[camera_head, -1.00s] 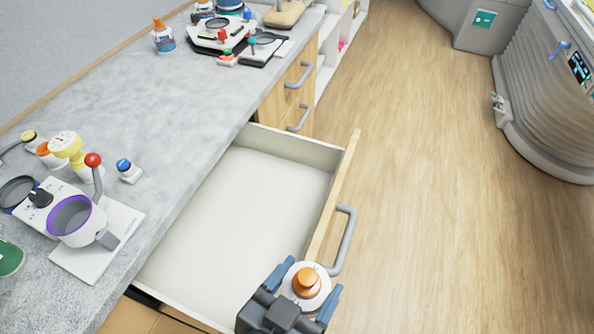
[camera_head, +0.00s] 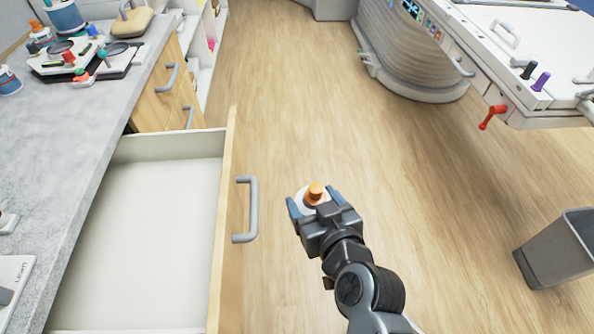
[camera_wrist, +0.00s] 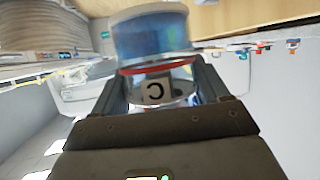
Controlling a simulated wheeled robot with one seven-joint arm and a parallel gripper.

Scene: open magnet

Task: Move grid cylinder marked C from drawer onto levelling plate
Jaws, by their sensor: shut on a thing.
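My gripper (camera_head: 313,201) is shut on the grid cylinder marked C (camera_head: 315,191). From above in the head view, the cylinder shows an orange knob on a pale round top. In the wrist view the cylinder (camera_wrist: 153,40) sits between the fingers, with a blue, clear-looking body, a red ring and a black C on a pale label. The gripper holds it over the floor, to the right of the open drawer (camera_head: 140,235). The drawer looks empty in the part that shows. I cannot make out the levelling plate for certain.
The drawer handle (camera_head: 250,210) juts out left of my gripper. The grey counter (camera_head: 85,165) runs along the left with equipment at its far end. A white table with a red lever (camera_head: 491,117) is at upper right. A grey bin (camera_head: 560,250) stands at right. Open floor lies between.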

